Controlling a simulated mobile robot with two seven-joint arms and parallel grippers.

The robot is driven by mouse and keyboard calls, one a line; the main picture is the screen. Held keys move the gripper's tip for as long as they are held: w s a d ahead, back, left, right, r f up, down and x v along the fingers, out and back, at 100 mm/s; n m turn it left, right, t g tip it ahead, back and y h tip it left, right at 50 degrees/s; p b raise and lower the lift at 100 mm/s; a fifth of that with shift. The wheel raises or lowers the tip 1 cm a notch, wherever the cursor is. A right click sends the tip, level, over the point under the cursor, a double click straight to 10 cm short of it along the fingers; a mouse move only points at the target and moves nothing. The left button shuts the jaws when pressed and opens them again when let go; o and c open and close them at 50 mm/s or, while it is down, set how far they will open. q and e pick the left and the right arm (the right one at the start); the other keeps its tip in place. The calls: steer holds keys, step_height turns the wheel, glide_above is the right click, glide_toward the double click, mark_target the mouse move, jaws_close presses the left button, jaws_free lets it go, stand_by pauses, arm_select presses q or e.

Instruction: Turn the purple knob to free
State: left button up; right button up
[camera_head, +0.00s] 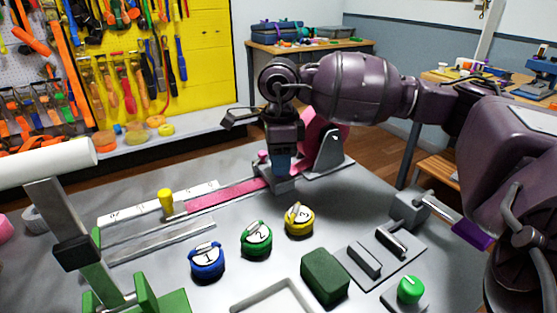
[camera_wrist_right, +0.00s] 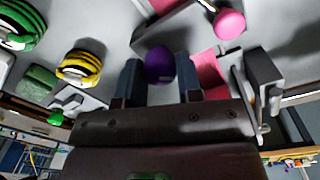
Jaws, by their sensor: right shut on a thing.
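The purple knob (camera_wrist_right: 160,66) shows in the right wrist view as a rounded purple piece between the two fingers of my right gripper (camera_wrist_right: 160,80). The gripper is shut on it, one finger on each side. In the head view my right gripper (camera_head: 281,163) points down at the grey fixture by the pink strap (camera_head: 235,194), and it hides the knob there. No mark showing the knob's setting is visible. My left gripper is not in view.
A pink ball (camera_wrist_right: 229,23) on a lever stands close to the gripper. The pink roll (camera_head: 313,128) and its grey bracket (camera_head: 331,152) are just behind. Blue (camera_head: 207,262), green (camera_head: 256,240) and yellow (camera_head: 299,220) numbered discs sit in front. A purple-ended handle (camera_head: 472,235) is at the right.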

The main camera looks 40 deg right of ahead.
steer(key=n, duration=0.6)
steer(key=shift+n+b, duration=0.3)
steer(key=shift+b, duration=0.1)
stand_by(0.3)
steer(key=o, duration=0.9)
steer(key=r+p, duration=0.1)
steer(key=r, duration=0.9)
steer(key=shift+w+r+p, duration=0.2)
steer(key=shift+r+p, duration=0.2)
steer(key=shift+s, duration=0.1)
